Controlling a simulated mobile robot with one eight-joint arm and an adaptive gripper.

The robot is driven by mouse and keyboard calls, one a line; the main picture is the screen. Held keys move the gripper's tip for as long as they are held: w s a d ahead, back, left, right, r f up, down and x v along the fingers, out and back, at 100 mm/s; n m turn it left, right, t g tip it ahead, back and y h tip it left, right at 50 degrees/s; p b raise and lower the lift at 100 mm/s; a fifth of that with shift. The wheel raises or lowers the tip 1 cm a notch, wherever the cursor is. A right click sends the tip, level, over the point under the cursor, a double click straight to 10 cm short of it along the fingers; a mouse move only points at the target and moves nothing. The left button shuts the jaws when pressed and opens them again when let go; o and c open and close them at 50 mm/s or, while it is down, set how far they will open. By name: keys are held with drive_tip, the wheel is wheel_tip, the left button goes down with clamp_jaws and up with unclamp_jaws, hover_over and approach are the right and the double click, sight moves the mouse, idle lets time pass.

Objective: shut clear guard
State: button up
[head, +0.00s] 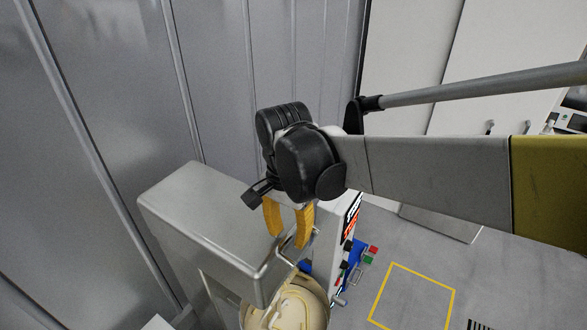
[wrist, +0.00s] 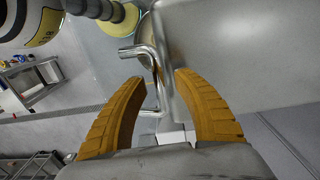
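My gripper (head: 289,238) has two yellow fingers pointing down beside the tall grey metal machine (head: 200,222). In the wrist view the fingers (wrist: 161,77) are apart. A bent shiny metal bar (wrist: 155,62) shows in the gap between their tips, and I see no clear contact. The bar also shows just below the fingers in the head view (head: 288,262). The clear guard is hard to make out; I cannot tell its position or whether the bar belongs to it. A cream rounded part (head: 287,303) sits below the gripper.
The grey machine housing (wrist: 240,55) is close on the right in the wrist view. A panel with red, green and black controls (head: 355,255) is right of the gripper. A metal cart (wrist: 30,82) stands at left. The floor by the yellow outline (head: 412,297) is clear.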

clamp_jaws()
drive_tip(key=shift+s+d, duration=0.1)
